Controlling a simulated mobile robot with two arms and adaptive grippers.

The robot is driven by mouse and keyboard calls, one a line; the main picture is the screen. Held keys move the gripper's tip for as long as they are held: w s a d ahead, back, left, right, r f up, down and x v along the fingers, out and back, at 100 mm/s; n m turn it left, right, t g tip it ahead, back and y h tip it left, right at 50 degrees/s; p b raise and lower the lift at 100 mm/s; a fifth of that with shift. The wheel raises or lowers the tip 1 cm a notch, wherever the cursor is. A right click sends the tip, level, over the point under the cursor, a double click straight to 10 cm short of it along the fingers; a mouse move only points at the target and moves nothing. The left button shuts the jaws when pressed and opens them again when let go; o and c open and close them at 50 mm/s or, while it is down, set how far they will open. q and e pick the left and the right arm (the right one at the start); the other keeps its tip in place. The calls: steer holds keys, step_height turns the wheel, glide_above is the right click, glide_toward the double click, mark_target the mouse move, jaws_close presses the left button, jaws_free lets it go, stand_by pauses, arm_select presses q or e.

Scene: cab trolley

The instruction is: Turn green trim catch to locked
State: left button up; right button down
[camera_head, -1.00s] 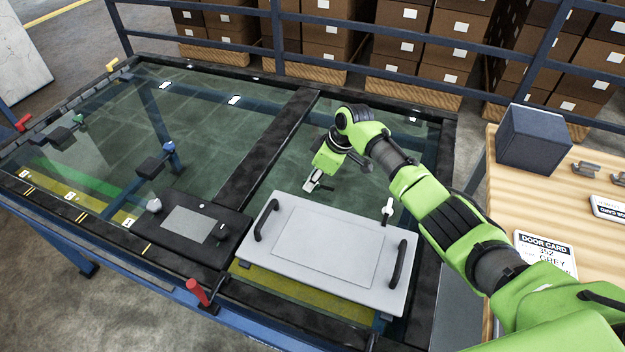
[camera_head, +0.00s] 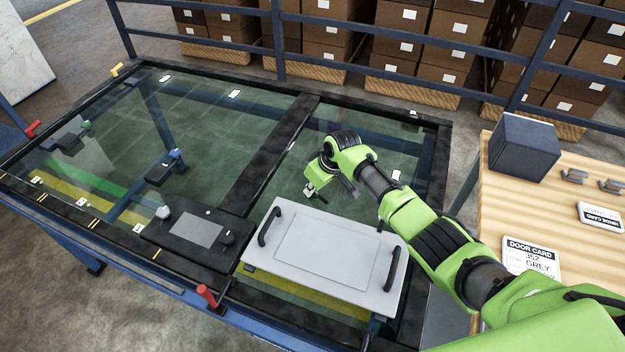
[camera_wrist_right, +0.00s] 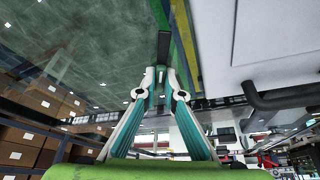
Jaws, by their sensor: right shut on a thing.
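A small green catch (camera_head: 85,125) stands at the far left of the glass-topped frame, beside a dark block (camera_head: 67,143). Its setting is too small to read. My right gripper (camera_head: 310,190) hangs over the right glass pane, behind the grey panel and far to the right of the green catch. In the right wrist view my right gripper (camera_wrist_right: 158,72) has its fingertips closed together on a small dark piece (camera_wrist_right: 164,46); what this belongs to is unclear. My left gripper is out of view.
A grey panel (camera_head: 365,290) with two black handles lies at the front right. Red (camera_head: 207,296), yellow (camera_head: 118,69) and blue (camera_head: 176,155) fittings sit around the frame. A wooden table (camera_head: 500,215) with a dark box (camera_head: 524,147) stands right.

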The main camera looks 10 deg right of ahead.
steer(key=m+h+p, duration=0.1)
steer(key=m+p, duration=0.1)
steer(key=m, duration=0.1)
steer(key=shift+a+r+m+p, duration=0.1)
steer(key=shift+r+m+p, duration=0.05)
steer(key=shift+m+p, duration=0.25)
steer(key=m+h, duration=0.1)
steer(key=m, duration=0.1)
steer(key=shift+m+p, duration=0.3)
steer(key=shift+p, duration=0.05)
steer(key=m, duration=0.1)
steer(key=m+h, duration=0.1)
steer(key=shift+a+f+m+h, duration=0.1)
steer(key=shift+f+m+h, duration=0.1)
steer(key=shift+m+h, duration=0.1)
arm_select(q)
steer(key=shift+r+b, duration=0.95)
steer(key=shift+b, duration=0.3)
arm_select(e)
steer(key=shift+m+h, duration=0.7)
steer(key=shift+m, duration=1.2)
steer(key=c, duration=2.2)
jaws_free()
steer(key=shift+o, duration=0.2)
